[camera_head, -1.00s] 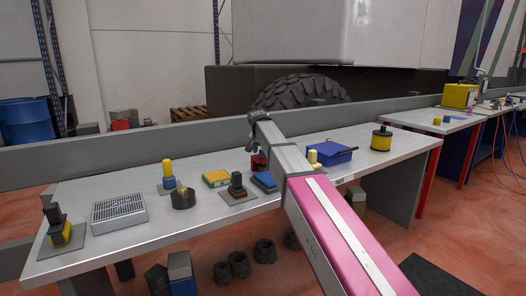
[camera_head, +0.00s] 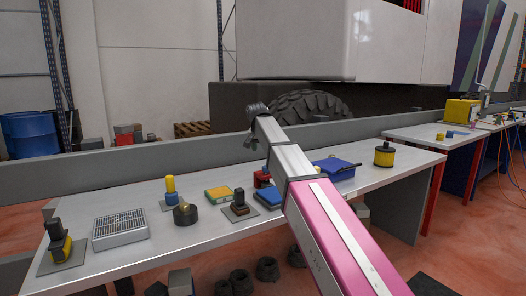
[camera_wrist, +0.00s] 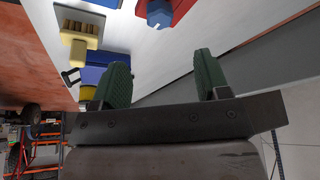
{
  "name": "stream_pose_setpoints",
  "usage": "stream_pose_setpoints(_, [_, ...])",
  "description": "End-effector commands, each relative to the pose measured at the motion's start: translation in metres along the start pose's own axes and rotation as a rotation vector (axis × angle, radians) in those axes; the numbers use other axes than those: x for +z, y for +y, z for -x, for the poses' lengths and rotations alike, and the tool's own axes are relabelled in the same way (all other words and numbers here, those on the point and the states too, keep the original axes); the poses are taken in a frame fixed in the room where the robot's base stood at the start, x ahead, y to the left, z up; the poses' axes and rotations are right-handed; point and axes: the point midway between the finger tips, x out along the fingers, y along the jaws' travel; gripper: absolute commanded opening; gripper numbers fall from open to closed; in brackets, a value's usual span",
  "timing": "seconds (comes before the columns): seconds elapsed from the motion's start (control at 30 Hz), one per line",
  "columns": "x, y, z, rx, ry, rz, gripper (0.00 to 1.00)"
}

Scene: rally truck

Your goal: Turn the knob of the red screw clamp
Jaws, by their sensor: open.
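The red clamp (camera_head: 261,178) stands on the long grey bench, partly hidden behind my arm in the head view. The wrist view shows a red body (camera_wrist: 182,8) at the top edge, cut off by the frame, with a blue faceted knob (camera_wrist: 158,13) on it. My gripper (camera_wrist: 163,62) is open and empty, its two green fingers apart. The knob lies beyond the fingertips, slightly left of the middle of the gap, and is not touched. In the head view the fingers cannot be made out at the dark end of my arm.

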Motion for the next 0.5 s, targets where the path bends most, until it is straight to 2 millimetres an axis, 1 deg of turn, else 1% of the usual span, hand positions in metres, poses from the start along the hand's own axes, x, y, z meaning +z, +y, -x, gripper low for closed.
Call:
stream_pose_setpoints(0.37, [-0.0002,-0.0001,-0.0005,0.000,-0.001,0.002,0.69])
stream_pose_setpoints(0.5, [-0.0047,-0.0013,-0.0021,0.002,-0.026,0.065,0.69])
